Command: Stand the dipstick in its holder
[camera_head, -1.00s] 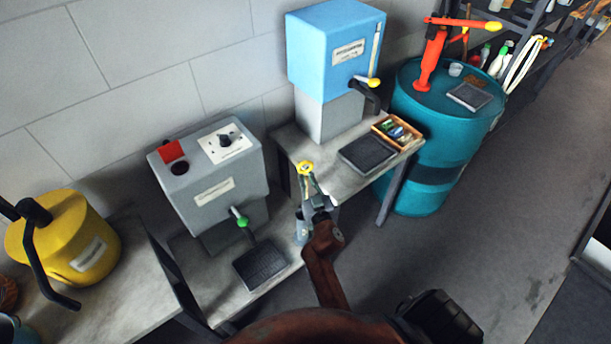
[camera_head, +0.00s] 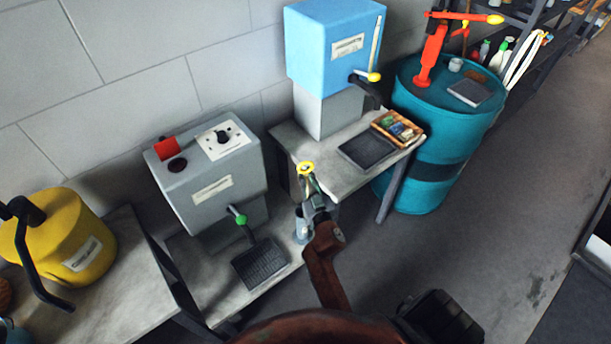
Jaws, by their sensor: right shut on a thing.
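The dipstick (camera_head: 306,168) shows its yellow ring handle just above my right gripper (camera_head: 311,186). The gripper is shut on it below the ring. The rest of the dipstick is hidden behind the gripper and wrist. A grey-blue upright tube (camera_head: 301,232), which looks like the holder, stands at the right end of the low bench, directly below the gripper in the picture. Its mouth is mostly covered by the gripper, so I cannot tell whether the dipstick's lower end is inside it. My left gripper is not in view.
A grey dispenser (camera_head: 208,185) with a green-knobbed lever and a black drip grid (camera_head: 260,264) stands left of the gripper. Behind are a blue dispenser (camera_head: 325,45), a dark tray (camera_head: 366,152) and a box of small items (camera_head: 398,128). A teal drum (camera_head: 425,180) stands right. Floor at right is clear.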

